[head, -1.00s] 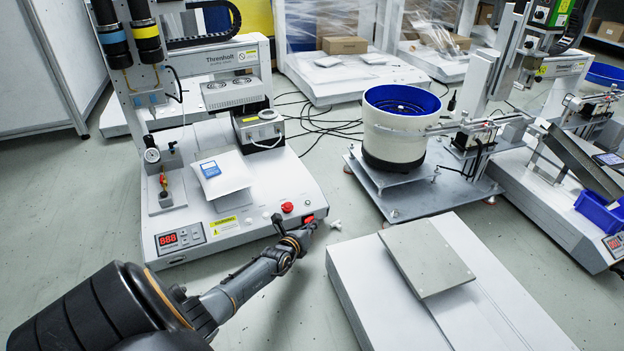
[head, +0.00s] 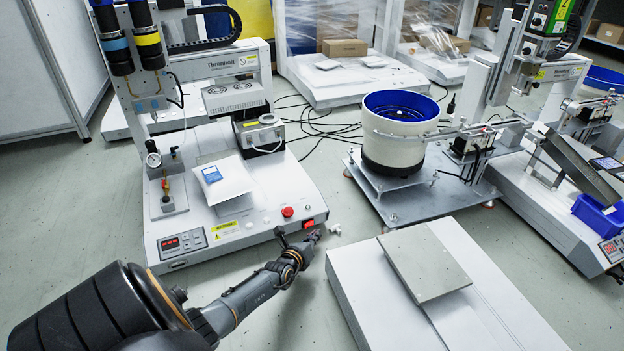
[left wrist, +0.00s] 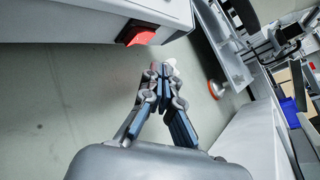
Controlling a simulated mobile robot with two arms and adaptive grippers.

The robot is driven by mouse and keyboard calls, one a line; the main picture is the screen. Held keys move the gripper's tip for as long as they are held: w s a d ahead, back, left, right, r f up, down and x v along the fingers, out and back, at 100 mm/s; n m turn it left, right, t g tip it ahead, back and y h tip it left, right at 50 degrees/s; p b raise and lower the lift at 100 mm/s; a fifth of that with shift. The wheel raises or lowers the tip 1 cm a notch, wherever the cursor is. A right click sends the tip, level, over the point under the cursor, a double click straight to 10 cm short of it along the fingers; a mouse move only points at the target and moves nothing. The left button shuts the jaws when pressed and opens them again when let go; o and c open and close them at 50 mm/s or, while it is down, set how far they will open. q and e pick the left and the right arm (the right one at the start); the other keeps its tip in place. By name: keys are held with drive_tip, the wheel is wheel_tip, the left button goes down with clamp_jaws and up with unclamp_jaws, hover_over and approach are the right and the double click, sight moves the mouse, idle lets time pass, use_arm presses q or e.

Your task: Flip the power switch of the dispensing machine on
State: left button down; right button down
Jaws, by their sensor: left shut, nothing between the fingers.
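The dispensing machine (head: 235,222) stands at the left of the head view, with a white base. Its red power switch (head: 308,223) sits at the front right corner of the base. The switch also shows in the left wrist view (left wrist: 142,37), on the machine's edge; I cannot tell which way it is tipped. My left gripper (head: 315,237) is shut and empty, just in front of and below the switch, apart from it. In the left wrist view its fingertips (left wrist: 163,72) meet, to the right of and below the switch. My right gripper is not in view.
A red round button (head: 287,211) sits left of the switch. A panel with a red display (head: 170,243) is at the front left. A white platform with a grey plate (head: 428,262) stands close at the right. A small white piece (head: 335,229) lies beyond the gripper.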

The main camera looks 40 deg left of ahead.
use_arm(q)
drive_tip(key=shift+s+d+p, duration=0.45)
drive_tip(key=shift+d, duration=0.35)
drive_tip(key=shift+s+d+p, duration=0.45)
drive_tip(key=shift+d, duration=0.35)
